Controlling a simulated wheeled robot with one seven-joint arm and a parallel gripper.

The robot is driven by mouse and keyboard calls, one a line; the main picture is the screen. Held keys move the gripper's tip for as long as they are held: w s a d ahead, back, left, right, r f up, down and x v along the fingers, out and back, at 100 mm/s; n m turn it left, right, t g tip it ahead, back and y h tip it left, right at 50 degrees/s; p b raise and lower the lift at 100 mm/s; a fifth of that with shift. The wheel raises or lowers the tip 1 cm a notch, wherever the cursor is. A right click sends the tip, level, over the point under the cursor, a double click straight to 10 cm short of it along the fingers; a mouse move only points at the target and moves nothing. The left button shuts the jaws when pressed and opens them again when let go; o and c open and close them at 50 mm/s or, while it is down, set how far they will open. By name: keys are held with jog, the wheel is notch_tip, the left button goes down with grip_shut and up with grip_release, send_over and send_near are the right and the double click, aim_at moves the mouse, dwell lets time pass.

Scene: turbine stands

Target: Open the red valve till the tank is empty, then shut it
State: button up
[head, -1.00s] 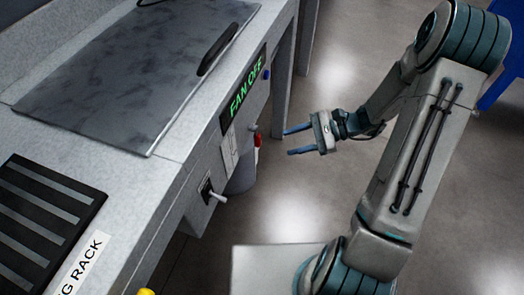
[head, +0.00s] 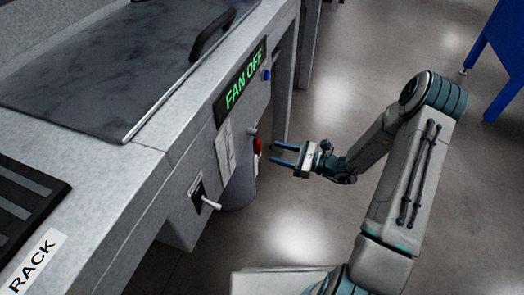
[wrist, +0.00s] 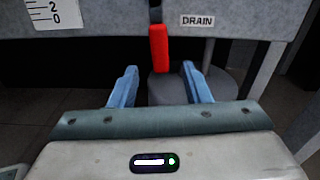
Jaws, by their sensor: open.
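The red valve handle (head: 257,155) hangs down at the front of the grey bench, below the FAN OFF display. In the wrist view the red handle (wrist: 159,48) hangs vertically, left of a DRAIN label (wrist: 198,20). My gripper (head: 283,153) is open and empty, its blue fingers pointing at the handle. In the wrist view my gripper (wrist: 160,85) has one finger on each side of the handle's line, with the handle ahead of the fingertips. Part of a level scale (wrist: 50,14) shows at top left; the tank's level is not visible.
A grey cylindrical container (head: 239,186) stands under the bench behind the handle. A white toggle switch (head: 210,203) sticks out of the bench front. The FAN OFF display (head: 241,88) has a blue button beside it. A blue stand (head: 500,60) is at far right. The floor between is clear.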

aim_at(260, 147)
jog(key=b+x, duration=0.1)
jog(key=x, duration=0.5)
jog(key=shift+a, duration=0.2)
jog(key=shift+c, duration=0.3)
grip_shut()
